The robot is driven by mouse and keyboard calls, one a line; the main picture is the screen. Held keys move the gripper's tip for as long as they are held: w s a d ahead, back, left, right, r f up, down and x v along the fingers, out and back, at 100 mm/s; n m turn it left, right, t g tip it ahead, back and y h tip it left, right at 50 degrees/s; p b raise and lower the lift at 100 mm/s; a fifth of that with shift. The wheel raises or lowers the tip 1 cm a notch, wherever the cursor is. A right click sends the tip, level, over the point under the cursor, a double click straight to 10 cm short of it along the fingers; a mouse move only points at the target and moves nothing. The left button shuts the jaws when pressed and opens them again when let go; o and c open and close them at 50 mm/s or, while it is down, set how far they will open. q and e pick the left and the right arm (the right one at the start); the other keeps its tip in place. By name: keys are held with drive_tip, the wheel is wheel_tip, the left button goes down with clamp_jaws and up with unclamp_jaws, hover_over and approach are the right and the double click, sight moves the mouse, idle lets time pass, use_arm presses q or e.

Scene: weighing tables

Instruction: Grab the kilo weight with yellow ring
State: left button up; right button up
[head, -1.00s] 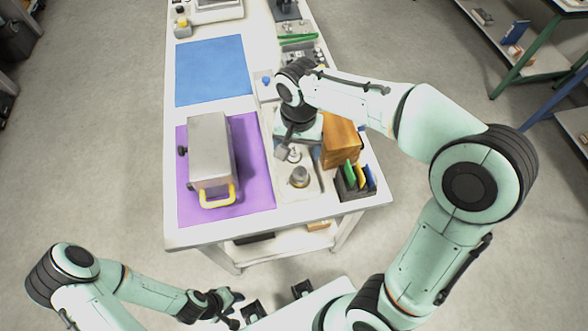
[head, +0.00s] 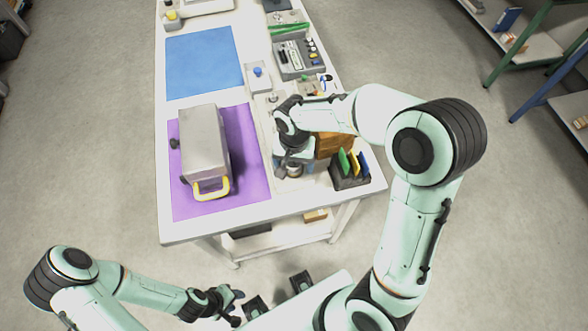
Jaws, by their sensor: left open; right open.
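A metal weight (head: 294,172) stands on a pale tray on the right part of the table, mostly hidden under my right gripper (head: 293,166). No yellow ring can be made out on it from here. My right gripper points down over it and is open; contact is not clear. A second, smaller metal weight (head: 273,97) shows just behind my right wrist. My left gripper (head: 236,307) is open and empty, low in front of the table, away from the weights.
A grey metal case (head: 203,140) with a yellow handle stands on a purple mat (head: 245,192) to the left. A wooden box (head: 333,145) and a dark holder (head: 350,182) with coloured cards stand close right of my gripper. A blue mat (head: 205,62) lies clear behind.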

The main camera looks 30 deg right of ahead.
clamp_jaws()
drive_tip(key=shift+r, duration=0.1)
drive_tip(key=shift+r, duration=0.1)
